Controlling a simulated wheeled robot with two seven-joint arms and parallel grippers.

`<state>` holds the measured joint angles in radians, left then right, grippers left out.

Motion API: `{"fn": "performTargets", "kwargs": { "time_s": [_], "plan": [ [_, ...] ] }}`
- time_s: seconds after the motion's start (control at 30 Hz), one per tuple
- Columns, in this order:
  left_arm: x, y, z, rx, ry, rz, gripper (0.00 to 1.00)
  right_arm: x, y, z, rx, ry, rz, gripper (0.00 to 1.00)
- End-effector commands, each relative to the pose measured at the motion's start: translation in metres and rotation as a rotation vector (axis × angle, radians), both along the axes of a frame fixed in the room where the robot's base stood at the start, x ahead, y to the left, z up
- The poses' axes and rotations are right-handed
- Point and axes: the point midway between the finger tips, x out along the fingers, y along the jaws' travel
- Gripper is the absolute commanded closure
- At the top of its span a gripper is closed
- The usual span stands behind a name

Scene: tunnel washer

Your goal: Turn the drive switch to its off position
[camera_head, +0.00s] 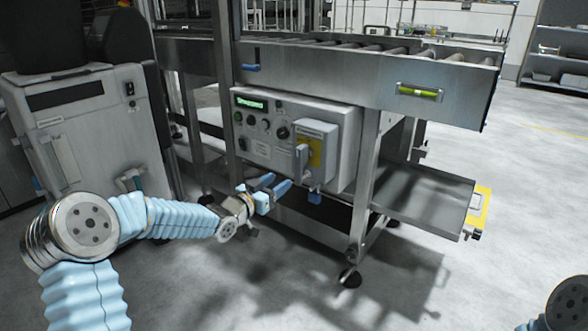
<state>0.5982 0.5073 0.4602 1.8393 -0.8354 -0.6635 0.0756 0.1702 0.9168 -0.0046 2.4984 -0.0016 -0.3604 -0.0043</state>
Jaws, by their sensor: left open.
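The drive switch (302,159) appears to be the grey lever handle on a yellow plate (316,150), on a grey box at the right of the control panel (255,140). The handle points roughly up and down; its position label is too small to read. My left gripper (281,183), with blue fingers, is open just below the panel, to the lower left of the switch. It appears apart from the handle, with nothing between its fingers. My right gripper is out of view; only part of my right arm shows at the lower right.
The panel has a green display (252,103) and several small knobs. It hangs under a steel roller conveyor (440,90) on legs. A tray with a yellow end (478,207) juts out at right. A grey cabinet (90,120) stands at left. Floor in front is clear.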

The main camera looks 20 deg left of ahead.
Motion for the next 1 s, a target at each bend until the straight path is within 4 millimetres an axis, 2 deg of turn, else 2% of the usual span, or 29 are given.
{"fn": "performTargets", "kwargs": {
  "time_s": [0.3,0.5,0.63,0.9,1.0],
  "plan": [
    [0.069,-0.027,0.0,-0.003,0.001,-0.002,0.49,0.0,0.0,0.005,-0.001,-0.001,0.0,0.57],
    [0.096,-0.035,-0.001,-0.002,0.004,-0.001,0.49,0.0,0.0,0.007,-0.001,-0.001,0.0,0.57],
    [0.103,-0.038,-0.001,-0.001,0.003,0.0,0.49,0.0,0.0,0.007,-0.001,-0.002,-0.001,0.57],
    [0.104,-0.038,-0.001,-0.001,0.004,0.0,0.49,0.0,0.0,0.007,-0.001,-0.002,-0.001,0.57],
    [0.103,-0.038,-0.001,-0.001,0.004,0.0,0.64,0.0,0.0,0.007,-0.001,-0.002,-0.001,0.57]
  ]
}}
